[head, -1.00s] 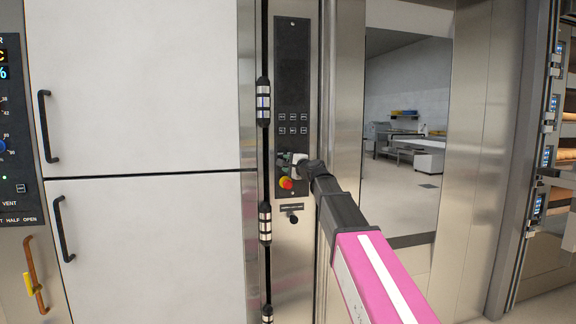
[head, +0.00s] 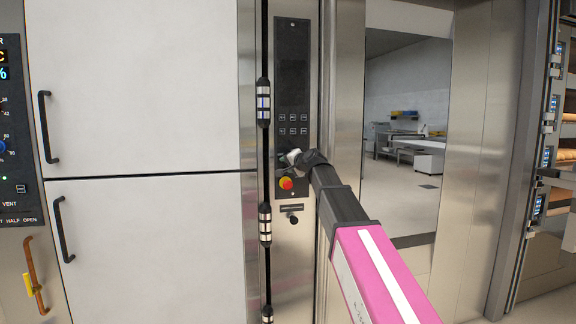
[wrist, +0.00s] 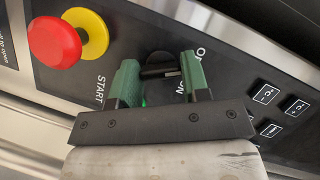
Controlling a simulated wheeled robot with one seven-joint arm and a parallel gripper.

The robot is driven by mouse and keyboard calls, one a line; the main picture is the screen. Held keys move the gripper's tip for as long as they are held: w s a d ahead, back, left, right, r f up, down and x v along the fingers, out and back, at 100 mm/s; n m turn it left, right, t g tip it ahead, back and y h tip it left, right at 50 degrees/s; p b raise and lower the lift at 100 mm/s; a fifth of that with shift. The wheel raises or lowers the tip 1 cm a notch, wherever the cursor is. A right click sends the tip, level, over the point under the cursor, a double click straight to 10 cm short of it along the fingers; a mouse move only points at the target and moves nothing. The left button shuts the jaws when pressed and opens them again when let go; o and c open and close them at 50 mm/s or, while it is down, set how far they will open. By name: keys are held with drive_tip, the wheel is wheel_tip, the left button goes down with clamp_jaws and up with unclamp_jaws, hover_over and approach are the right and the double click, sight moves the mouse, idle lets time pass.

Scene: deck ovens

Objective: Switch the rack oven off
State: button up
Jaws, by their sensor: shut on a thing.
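The rack oven's tall black control panel (head: 292,75) stands on the steel column in the middle of the head view. My gripper (head: 290,160) is at its lower part, just above the red emergency button on a yellow base (head: 286,183). In the wrist view, my gripper's green fingers (wrist: 159,72) sit on either side of a black rotary knob (wrist: 160,62) and are shut on it. The knob is hidden in the head view.
The red button (wrist: 54,43) is close to the left finger in the wrist view. Several push buttons (wrist: 297,106) lie to the right. Pale oven doors (head: 145,85) with black handles stand left, and a glass door (head: 410,130) is right.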

drive_tip(key=shift+f, duration=0.1)
idle(0.3)
drive_tip(key=o, duration=0.9)
drive_tip(key=v, duration=1.1)
